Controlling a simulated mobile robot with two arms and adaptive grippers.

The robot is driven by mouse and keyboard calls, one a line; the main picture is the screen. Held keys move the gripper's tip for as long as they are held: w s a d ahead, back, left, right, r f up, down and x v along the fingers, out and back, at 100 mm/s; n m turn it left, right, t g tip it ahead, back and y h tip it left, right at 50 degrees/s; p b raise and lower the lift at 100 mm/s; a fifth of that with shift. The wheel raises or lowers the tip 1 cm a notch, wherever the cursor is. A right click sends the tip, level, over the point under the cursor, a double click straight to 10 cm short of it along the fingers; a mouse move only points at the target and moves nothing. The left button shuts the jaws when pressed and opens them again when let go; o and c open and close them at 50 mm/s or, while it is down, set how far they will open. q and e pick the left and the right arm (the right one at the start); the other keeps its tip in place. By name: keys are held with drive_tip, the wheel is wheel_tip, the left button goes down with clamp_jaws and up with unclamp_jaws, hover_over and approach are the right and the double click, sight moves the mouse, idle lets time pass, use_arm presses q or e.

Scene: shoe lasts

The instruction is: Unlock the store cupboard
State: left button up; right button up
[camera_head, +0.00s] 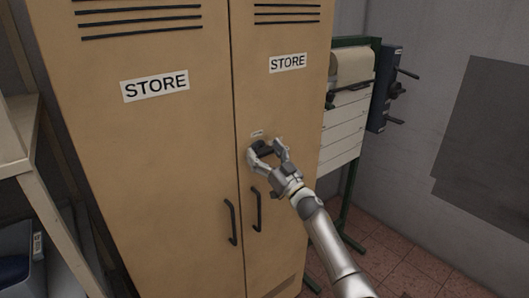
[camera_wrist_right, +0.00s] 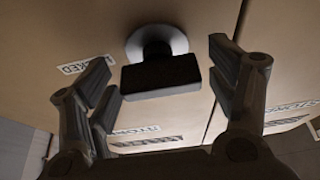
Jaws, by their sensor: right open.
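The store cupboard (camera_head: 165,160) is tan, with two shut doors, each with a STORE label. A dark knob or key bow (camera_wrist_right: 160,75) sits on a round pale plate (camera_wrist_right: 155,42) on the right door; in the head view it is mostly hidden by my gripper. My right gripper (camera_head: 266,152) is at the lock, above the right door's handle. In the right wrist view its open fingers (camera_wrist_right: 160,72) stand on either side of the dark knob, with gaps on both sides. A label (camera_wrist_right: 86,65) beside the plate partly reads "CKED". My left gripper is not in view.
Two dark bar handles, left (camera_head: 231,222) and right (camera_head: 257,208), stick out from the doors below the lock. A green-framed rack (camera_head: 350,190) stands right of the cupboard. A shelf unit (camera_head: 45,200) is at the left. Tiled floor (camera_head: 395,265) shows at lower right.

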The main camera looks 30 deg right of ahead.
drive_tip(key=shift+c, duration=1.2)
drive_tip(key=c, duration=0.8)
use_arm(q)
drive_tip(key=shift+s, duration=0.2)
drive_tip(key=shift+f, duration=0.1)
